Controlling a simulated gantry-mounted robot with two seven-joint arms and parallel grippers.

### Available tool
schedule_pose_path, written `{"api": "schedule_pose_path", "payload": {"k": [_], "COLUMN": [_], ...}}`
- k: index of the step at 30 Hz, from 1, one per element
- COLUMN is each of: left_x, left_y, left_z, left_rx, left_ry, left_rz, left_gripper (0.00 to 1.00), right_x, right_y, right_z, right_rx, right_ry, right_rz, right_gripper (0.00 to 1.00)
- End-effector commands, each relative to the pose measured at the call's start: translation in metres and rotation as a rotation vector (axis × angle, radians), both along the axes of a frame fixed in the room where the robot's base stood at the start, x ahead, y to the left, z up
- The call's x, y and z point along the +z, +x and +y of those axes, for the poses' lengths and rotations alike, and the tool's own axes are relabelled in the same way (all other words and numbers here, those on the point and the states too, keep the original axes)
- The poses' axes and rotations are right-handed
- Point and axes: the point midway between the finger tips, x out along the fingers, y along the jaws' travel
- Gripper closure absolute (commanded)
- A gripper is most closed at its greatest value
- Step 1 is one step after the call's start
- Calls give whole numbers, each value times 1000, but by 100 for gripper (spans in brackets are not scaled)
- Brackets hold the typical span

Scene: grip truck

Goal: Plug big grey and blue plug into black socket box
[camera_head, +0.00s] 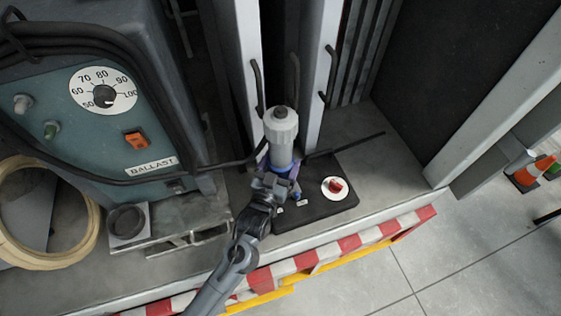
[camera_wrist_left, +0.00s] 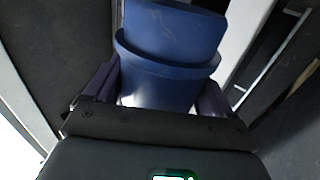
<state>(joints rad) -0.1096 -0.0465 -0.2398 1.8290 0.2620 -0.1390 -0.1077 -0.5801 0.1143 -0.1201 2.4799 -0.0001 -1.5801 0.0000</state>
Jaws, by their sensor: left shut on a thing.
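The big plug (camera_head: 282,138) has a grey body and a blue end. It stands roughly upright in the head view, grey part up, over the left part of the black socket box (camera_head: 318,211). My left gripper (camera_head: 279,180) is shut on the plug near its blue part. In the left wrist view the blue part of the plug (camera_wrist_left: 165,68) sits between the two fingers. The gripper hides much of the plug's lower end and the box's left side. I cannot tell whether the plug touches the socket. My right gripper is not in view.
A red knob (camera_head: 335,186) on a white disc sits on the box. A teal ballast unit (camera_head: 103,130) with black cables stands on the left, near a coiled cable (camera_head: 45,252). Grey posts rise behind the plug. A red-and-white striped edge (camera_head: 350,243) runs along the front.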

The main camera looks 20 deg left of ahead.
Motion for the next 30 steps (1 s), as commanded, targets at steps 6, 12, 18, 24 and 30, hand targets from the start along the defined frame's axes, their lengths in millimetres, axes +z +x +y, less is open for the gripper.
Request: {"api": "schedule_pose_path", "payload": {"k": [6,12,18,24,30], "left_x": [2,2,0,-5,-7], "left_y": [0,0,0,1,1], "left_z": [0,0,0,0,0], "left_rx": [0,0,0,0,0], "left_ry": [-1,-1,-1,0,-1], "left_rz": [-5,-5,-4,-4,-5], "left_gripper": [71,71,71,71,71], "right_x": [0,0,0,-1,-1], "right_y": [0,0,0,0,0], "right_z": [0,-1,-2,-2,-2], "right_rx": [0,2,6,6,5], "right_ry": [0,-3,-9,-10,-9], "right_rz": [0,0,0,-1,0], "right_gripper": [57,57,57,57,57]}}
